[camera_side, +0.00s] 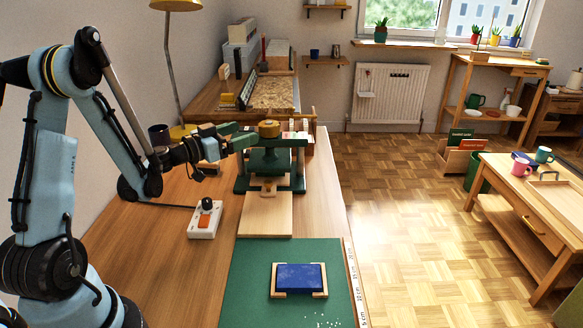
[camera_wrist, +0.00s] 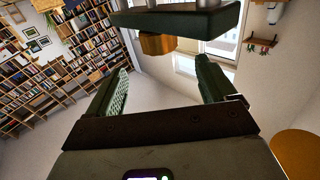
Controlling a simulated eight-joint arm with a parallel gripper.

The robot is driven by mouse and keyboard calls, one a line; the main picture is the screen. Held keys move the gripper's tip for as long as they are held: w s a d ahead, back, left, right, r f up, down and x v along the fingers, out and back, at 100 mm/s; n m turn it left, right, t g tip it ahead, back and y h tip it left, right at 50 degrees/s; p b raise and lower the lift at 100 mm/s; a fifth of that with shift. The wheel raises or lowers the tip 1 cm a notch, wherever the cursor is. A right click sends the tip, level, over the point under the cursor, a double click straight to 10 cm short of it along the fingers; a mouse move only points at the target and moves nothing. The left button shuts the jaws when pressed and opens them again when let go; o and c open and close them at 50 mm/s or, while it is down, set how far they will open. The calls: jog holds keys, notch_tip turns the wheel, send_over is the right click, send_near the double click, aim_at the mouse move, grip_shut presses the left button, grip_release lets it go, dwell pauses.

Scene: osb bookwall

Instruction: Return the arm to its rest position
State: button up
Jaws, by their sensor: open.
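My gripper (camera_side: 243,135) is at the left of the green press (camera_side: 268,160) in the side view, at about the height of its crossbar. In the wrist view my gripper (camera_wrist: 162,78) has its two green fingers spread wide, with nothing held between them. The press's dark green crossbar (camera_wrist: 180,18) and its yellow-brown knob (camera_wrist: 157,44) appear beyond the fingertips there. The same knob (camera_side: 268,128) tops the press in the side view. I cannot tell the exact gap between fingers and press. My arm reaches in from the left, bent at the elbow.
A blue book (camera_side: 299,277) lies in a wooden holder on the green mat (camera_side: 250,262). A wooden board (camera_side: 265,220) lies before the press. A white switch box (camera_side: 204,220) sits below my forearm. A lamp (camera_side: 172,60) and dark mug (camera_side: 159,134) stand behind my wrist.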

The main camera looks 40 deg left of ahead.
jog(key=shift+s, duration=0.35)
notch_tip(320, 180, up, 11)
jog(key=d+n+y, duration=0.2)
jog(key=n+y, duration=0.3)
jog(key=y, duration=0.3)
jog(key=s+d+f+m+g+h, duration=0.2)
jog(key=s+d+f+g+h, duration=0.1)
jog(key=s+d+f+g, duration=0.2)
jog(key=s+d+f+m+g+h, duration=0.2)
jog(key=s+d+f+g, duration=0.4)
jog(key=s+d, duration=0.4)
jog(key=d+h, duration=0.1)
jog(key=d, duration=0.1)
jog(key=shift+d, duration=0.35)
